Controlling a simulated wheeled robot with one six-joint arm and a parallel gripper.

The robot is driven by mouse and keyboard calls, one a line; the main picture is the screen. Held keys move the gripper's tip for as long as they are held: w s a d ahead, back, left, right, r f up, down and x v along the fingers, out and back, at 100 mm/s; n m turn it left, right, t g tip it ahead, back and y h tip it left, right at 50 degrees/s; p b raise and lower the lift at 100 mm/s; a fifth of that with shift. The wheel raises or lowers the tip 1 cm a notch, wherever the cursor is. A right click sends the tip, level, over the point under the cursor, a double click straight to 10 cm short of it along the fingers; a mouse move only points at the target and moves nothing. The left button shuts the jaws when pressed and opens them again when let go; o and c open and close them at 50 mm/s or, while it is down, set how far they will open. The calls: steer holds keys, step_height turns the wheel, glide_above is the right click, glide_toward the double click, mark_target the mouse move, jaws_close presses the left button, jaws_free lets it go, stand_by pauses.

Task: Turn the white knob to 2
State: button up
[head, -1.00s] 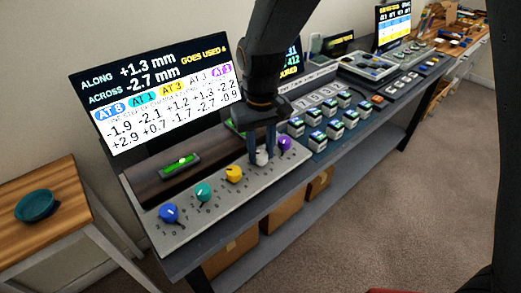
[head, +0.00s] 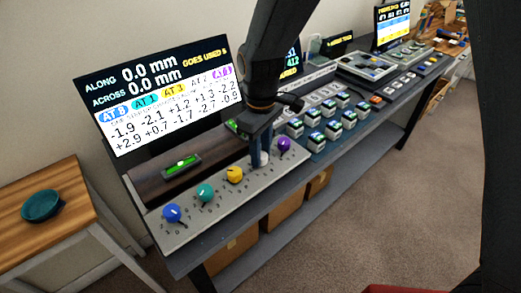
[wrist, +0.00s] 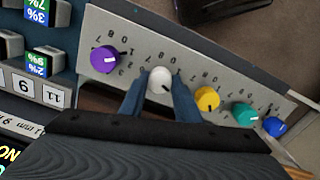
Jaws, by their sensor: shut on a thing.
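The white knob (wrist: 159,79) sits on the grey knob panel (wrist: 228,75) between the purple knob (wrist: 104,59) and the yellow knob (wrist: 207,98). My gripper (wrist: 160,82) has its two blue fingers on either side of the white knob, shut on it. In the head view the fingers partly hide the white knob (head: 264,158). The screen (head: 165,95) reads ALONG 0.0 mm and ACROSS 0.0 mm; its white label appears to read AT 2. The white knob's own pointer is hard to make out.
The teal knob (head: 205,192) and blue knob (head: 172,212) stand further left on the panel. A green level vial (head: 182,164) lies behind them. Several lit button blocks (head: 320,125) are to the right.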

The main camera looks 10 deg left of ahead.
steer(key=shift+n, duration=0.6)
steer(key=o, duration=1)
steer(key=shift+o, duration=0.2)
steer(key=shift+r+b, duration=0.5)
steer(key=shift+r, duration=3.45)
